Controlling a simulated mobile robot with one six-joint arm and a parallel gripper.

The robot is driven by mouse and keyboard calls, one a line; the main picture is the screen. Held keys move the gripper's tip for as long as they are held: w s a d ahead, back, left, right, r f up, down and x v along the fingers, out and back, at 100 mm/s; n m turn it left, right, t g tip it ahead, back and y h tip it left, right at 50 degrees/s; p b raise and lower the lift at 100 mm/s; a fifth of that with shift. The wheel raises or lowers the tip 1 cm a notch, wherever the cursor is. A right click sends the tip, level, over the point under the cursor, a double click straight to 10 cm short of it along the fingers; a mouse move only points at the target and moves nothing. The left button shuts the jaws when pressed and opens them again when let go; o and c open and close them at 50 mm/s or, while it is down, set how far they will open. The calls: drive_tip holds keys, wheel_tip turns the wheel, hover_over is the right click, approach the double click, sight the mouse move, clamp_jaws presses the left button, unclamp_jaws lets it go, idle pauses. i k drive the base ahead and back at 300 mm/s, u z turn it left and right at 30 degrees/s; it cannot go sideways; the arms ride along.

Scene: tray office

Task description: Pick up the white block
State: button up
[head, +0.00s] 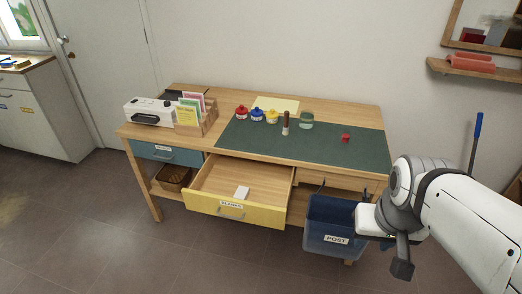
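The white block (242,192) lies flat inside the open yellow drawer (235,212), near its front. The drawer is pulled out from the front of the wooden desk, and its label seems to read "BLANKS". My gripper (396,268) hangs at the right, in front of the desk and beside the blue bin, well apart from the white block. Its fingers point down and look dark; I cannot make out whether they are apart or together. I see nothing held in it.
On the desk's green mat (270,143) are several small pots, a brown stamp-like thing (286,122) and a small red item (346,138). A card rack (208,122) and white machine (148,112) stand left. Floor in front is clear.

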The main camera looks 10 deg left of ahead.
sight(243, 192)
drive_tip(key=k, duration=1.15)
drive_tip(key=u, duration=0.45)
drive_tip(key=i, duration=1.1)
drive_tip(key=u, duration=0.55)
drive_tip(key=i, duration=1.2)
